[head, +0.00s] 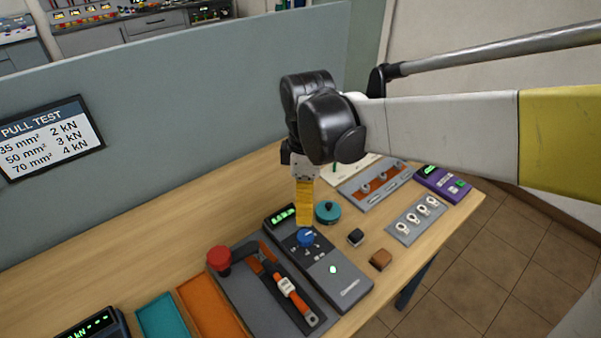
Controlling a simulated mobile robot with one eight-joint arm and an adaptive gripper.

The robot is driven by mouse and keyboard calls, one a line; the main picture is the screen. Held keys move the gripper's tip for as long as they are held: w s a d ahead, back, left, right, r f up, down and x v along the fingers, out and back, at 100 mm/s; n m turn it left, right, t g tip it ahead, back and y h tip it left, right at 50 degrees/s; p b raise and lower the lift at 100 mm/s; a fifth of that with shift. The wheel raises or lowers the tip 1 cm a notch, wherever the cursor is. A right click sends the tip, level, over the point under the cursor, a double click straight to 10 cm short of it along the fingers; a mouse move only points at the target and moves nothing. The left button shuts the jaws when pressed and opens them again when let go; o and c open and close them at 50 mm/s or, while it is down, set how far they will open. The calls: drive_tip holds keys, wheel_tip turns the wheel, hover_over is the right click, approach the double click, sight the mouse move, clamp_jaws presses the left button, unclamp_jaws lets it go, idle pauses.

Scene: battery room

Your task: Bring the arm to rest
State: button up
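My arm reaches in from the right side of the head view. My gripper (304,222) points down over the table, with yellow fingers below a black and white wrist. The fingers show as one narrow yellow block, so I cannot tell whether they are open or shut. The tips are just above or behind the blue knob (306,238) on a dark grey device (333,268) with a green display. I cannot tell whether they touch it. No held object shows.
The wooden table (130,247) also holds a red knob (219,258), an orange-handled tool (292,297), a teal round container (328,212), a brown block (381,259), a plate with ring lugs (416,221) and a purple device (441,183). A grey partition (190,105) stands behind.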

idle(0.4)
drive_tip(key=s+d+r+m+t, duration=0.3)
drive_tip(key=s+d+m+t, duration=0.4)
drive_tip(key=s+d+m, duration=0.4)
drive_tip(key=d+m, duration=0.2)
drive_tip(key=m, duration=0.3)
drive_tip(key=shift+d, duration=0.25)
drive_tip(key=shift+w, duration=0.1)
